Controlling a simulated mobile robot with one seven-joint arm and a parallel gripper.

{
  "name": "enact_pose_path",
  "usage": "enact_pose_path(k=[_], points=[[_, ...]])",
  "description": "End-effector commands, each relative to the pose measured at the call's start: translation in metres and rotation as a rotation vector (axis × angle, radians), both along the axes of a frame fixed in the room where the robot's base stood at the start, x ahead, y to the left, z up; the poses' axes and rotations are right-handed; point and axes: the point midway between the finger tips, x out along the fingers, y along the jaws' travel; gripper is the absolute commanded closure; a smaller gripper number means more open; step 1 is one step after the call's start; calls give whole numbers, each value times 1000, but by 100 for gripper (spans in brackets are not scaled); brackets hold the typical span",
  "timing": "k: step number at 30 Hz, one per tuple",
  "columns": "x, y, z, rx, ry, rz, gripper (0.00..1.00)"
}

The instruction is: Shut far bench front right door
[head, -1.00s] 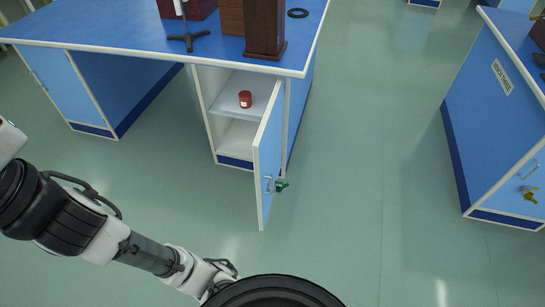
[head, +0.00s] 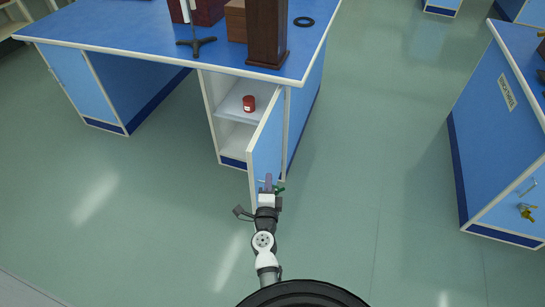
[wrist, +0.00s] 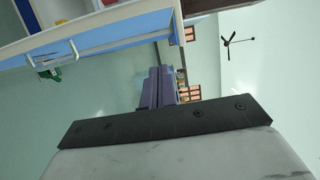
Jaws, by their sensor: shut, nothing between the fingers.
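The front right door (head: 267,140) of the far bench (head: 160,48) stands open, swung out toward me, in the head view. A green item (head: 280,189) shows beside the handle.
The bench top carries a dark wooden block (head: 267,35), a stand (head: 196,42) and a black ring (head: 304,21). Another bench (head: 495,120) stands at the right. The floor (head: 370,150) between the benches is clear.

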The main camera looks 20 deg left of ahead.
Motion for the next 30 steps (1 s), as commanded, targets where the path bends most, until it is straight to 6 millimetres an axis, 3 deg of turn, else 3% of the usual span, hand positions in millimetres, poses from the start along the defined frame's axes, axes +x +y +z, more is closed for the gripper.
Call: enact_pose_path(k=[7,20,24,30], points=[[20,2,-4,8,12,-6,100],[99,22,-5,8,10,-5,100],[96,46,-5,7,12,-1,100],[96,60,-4,7,11,-5,100]])
